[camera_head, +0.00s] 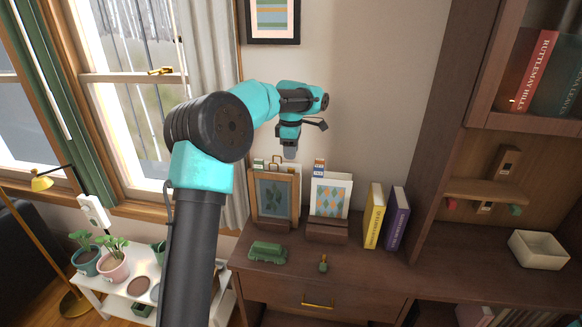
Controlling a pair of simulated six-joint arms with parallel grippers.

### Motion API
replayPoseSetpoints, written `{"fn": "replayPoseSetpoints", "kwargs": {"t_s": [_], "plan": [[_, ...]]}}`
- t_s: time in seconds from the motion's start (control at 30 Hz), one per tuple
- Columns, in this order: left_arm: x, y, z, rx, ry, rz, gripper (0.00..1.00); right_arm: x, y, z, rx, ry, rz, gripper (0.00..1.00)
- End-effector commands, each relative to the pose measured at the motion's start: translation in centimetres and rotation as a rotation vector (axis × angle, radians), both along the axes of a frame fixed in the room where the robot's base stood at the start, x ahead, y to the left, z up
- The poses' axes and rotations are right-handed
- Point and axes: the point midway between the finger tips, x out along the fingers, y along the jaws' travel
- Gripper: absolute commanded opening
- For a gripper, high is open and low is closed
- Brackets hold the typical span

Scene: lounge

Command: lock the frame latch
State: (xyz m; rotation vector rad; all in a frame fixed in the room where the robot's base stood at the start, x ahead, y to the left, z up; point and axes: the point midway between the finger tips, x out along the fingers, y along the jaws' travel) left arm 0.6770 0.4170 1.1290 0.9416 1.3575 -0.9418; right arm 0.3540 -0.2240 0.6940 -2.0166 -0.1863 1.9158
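A brass catch (160,71) sits on the window's middle rail. My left gripper (290,152) points down just above and behind the plant frame's top right corner, apparently apart from it. Its fingers are too small to tell open from shut. My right gripper is out of view.
Yellow (374,216) and purple (397,218) books stand right of the frames. A shelf unit with a white tray (537,249) stands at right, potted plants (112,262) at left.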

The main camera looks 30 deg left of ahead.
Motion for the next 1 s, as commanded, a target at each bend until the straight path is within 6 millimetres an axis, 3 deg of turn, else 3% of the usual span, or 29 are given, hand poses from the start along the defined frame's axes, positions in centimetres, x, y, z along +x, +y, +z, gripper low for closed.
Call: {"fn": "replayPoseSetpoints", "kwargs": {"t_s": [0.1,0.33,0.77,1.0], "plan": [[0.0,0.0,-2.2,0.001,0.004,0.0,0.34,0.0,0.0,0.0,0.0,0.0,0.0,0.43],[0.0,0.0,-5.3,0.001,0.001,0.0,0.34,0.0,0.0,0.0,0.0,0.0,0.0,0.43],[0.0,0.0,-6.2,0.0,-0.001,0.0,0.34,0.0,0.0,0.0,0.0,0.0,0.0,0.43],[0.0,0.0,-6.2,0.0,0.0,0.0,0.12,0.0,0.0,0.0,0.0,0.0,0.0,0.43]]}}
